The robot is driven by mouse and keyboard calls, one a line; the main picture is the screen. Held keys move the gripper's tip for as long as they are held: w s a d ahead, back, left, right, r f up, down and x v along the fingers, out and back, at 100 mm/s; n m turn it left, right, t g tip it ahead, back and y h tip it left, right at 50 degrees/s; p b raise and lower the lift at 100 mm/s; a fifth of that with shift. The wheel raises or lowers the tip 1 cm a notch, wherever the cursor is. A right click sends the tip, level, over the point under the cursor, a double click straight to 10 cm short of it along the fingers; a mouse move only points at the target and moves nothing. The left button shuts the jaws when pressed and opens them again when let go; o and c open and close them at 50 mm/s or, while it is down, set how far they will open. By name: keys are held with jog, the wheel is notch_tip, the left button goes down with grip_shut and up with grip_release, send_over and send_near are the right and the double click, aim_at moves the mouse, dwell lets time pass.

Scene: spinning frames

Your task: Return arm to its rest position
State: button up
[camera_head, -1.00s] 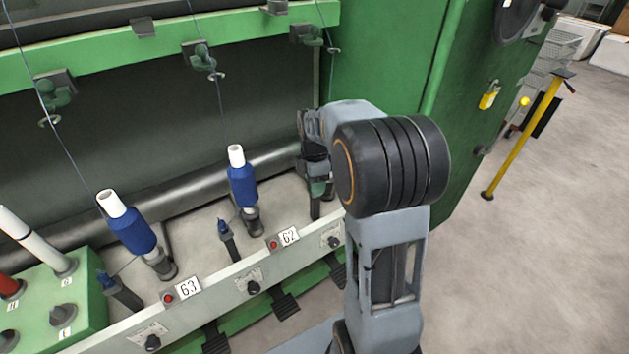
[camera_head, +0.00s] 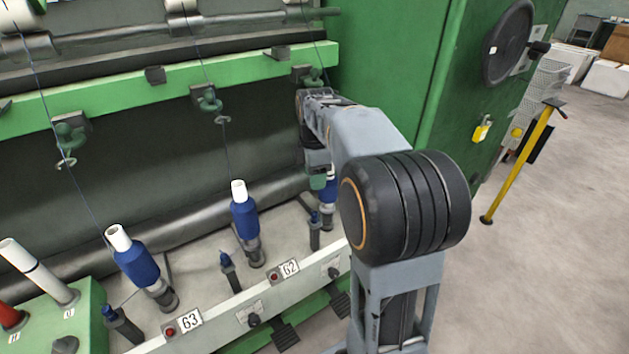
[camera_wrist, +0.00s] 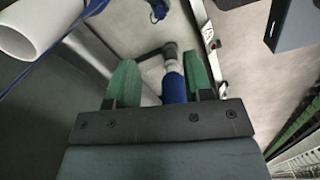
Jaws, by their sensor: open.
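My arm (camera_head: 405,205) bends at its black elbow joint and reaches toward the spinning frame. My gripper (camera_head: 318,183) points down in front of the dark panel, partly hidden by my own arm. In the wrist view my gripper (camera_wrist: 160,82) shows two green fingers standing apart. A blue bobbin (camera_wrist: 173,88) shows in the gap between them; I cannot tell how far beyond the fingertips it is. In the head view a blue-and-white bobbin (camera_head: 328,190) stands beside the gripper, partly hidden.
Blue bobbins (camera_head: 136,260) and (camera_head: 245,217) stand on spindles behind the rail with labels 63 (camera_head: 190,320) and 62 (camera_head: 289,267). Threads run up to green guides (camera_head: 207,98). A green cabinet (camera_head: 400,70) stands close behind my arm. Floor (camera_head: 540,270) is free at right.

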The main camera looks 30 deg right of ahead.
dwell(0.5)
jog(key=s+a+r+m+t+p, duration=0.1)
jog(key=s+a+r+m+p, duration=0.4)
jog(key=s+m+p, duration=0.3)
jog(key=s+a+r+m+t+p, duration=0.2)
jog(key=s+a+r+m+p, duration=0.2)
jog(key=s+m+p, duration=0.3)
jog(key=shift+s+a+r+m+t+p, duration=0.35)
jog(key=shift+s+r+p, duration=0.25)
jog(key=shift+r, duration=0.2)
jog(key=shift+c, duration=0.4)
jog(key=shift+a, duration=0.15)
